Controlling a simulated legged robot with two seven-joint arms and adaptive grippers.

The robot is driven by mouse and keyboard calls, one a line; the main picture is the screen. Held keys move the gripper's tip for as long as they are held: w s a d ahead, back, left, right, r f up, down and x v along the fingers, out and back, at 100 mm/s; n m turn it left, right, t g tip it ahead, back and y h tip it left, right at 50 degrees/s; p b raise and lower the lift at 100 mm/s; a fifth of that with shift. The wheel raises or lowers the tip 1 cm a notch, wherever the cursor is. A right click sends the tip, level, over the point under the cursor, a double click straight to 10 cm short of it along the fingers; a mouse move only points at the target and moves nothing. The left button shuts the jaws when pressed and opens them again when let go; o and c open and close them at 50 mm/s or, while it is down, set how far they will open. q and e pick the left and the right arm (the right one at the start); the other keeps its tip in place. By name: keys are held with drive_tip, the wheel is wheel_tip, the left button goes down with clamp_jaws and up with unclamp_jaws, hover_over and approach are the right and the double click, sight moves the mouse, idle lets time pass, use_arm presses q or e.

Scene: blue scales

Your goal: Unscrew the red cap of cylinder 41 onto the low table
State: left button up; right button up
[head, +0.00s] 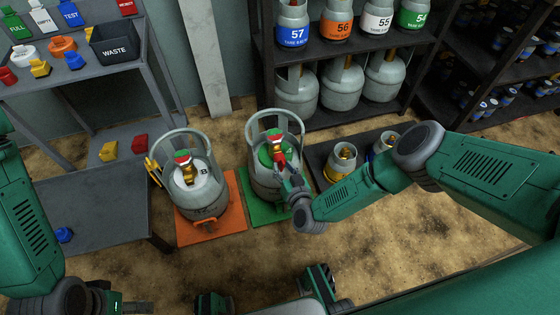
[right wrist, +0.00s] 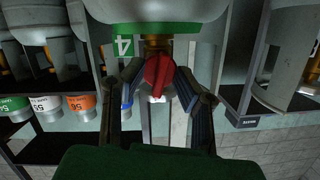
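A grey gas cylinder (head: 262,188) with a green top label stands upright on a green mat in the head view. A green label with a "4" shows in the right wrist view (right wrist: 124,43); the rest of its number is hidden. Its red cap (head: 279,158) sits on the brass valve and also shows in the right wrist view (right wrist: 158,75). My right gripper (head: 284,170) is at the cap, its fingers open on either side with visible gaps. A low dark grey table (head: 100,205) stands at left. My left arm is at lower left; its fingers are not clear.
A second cylinder (head: 205,205) stands on an orange mat (head: 226,215) to the left. A blue cap (head: 64,234) lies on the low table, which is mostly bare. A bench with a waste bin (head: 115,50) is behind it. Cylinder shelves (head: 335,125) stand behind; small cylinders (head: 343,160) are at right.

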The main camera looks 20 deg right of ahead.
clamp_jaws()
drive_tip(key=shift+a+r+n+h+p, duration=0.1)
drive_tip(key=shift+r+n+h+p, duration=0.15)
drive_tip(key=shift+n+p, duration=0.5)
drive_tip(key=shift+w+f+n+h, duration=0.15)
drive_tip(key=shift+n+h, duration=0.2)
drive_tip(key=shift+n, duration=0.3)
drive_tip(key=shift+n+h, duration=0.4)
drive_tip(key=shift+n, duration=0.9)
